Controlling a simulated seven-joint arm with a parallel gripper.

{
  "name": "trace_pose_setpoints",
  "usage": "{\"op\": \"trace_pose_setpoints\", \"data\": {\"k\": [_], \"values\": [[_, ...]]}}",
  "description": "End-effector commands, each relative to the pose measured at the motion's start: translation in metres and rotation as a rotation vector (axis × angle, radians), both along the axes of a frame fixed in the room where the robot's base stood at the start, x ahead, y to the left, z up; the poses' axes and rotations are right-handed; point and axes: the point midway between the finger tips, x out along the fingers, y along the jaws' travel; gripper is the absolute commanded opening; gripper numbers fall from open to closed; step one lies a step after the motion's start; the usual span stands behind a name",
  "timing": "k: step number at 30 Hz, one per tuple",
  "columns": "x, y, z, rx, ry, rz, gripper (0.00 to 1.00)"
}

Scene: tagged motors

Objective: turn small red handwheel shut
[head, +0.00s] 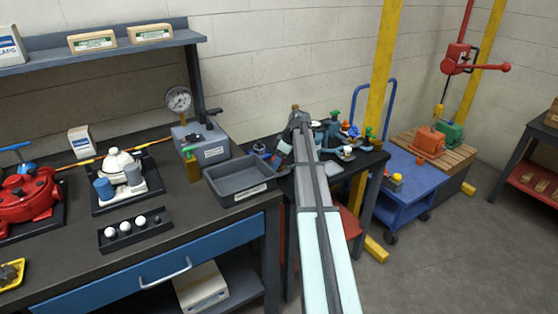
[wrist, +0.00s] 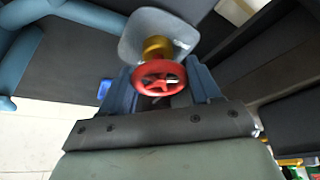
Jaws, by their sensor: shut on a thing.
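The small red handwheel (wrist: 160,68) shows in the middle of the wrist view. It sits on a short brass-yellow stem (wrist: 156,46) in front of a pale grey rounded part (wrist: 135,40). My gripper (wrist: 160,85) has its two blue-grey fingers on either side of the wheel, shut on it. The wheel's near side lies low between the fingers. In the head view my own arm reaches to the dark bench with the pipework, and it hides the fingertips; I cannot make out the held wheel there.
Blue pipes (wrist: 20,55) run along the left of the wrist view. In the head view a grey tray (head: 238,190) stands left of my arm, and a grey box with a gauge (head: 179,101) behind it. A blue cart (head: 405,190) stands to the right, with open floor beyond.

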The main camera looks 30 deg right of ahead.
Motion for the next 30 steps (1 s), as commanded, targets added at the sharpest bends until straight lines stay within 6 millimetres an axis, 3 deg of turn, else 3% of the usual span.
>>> {"op": "trace_pose_setpoints", "data": {"k": [11, 30], "values": [[-0.001, 0.001, 0.0002, -0.001, -0.001, -0.116, 0.32], [-0.0011, 0.0018, 0.0002, -0.002, -0.002, -0.696, 0.32]]}}
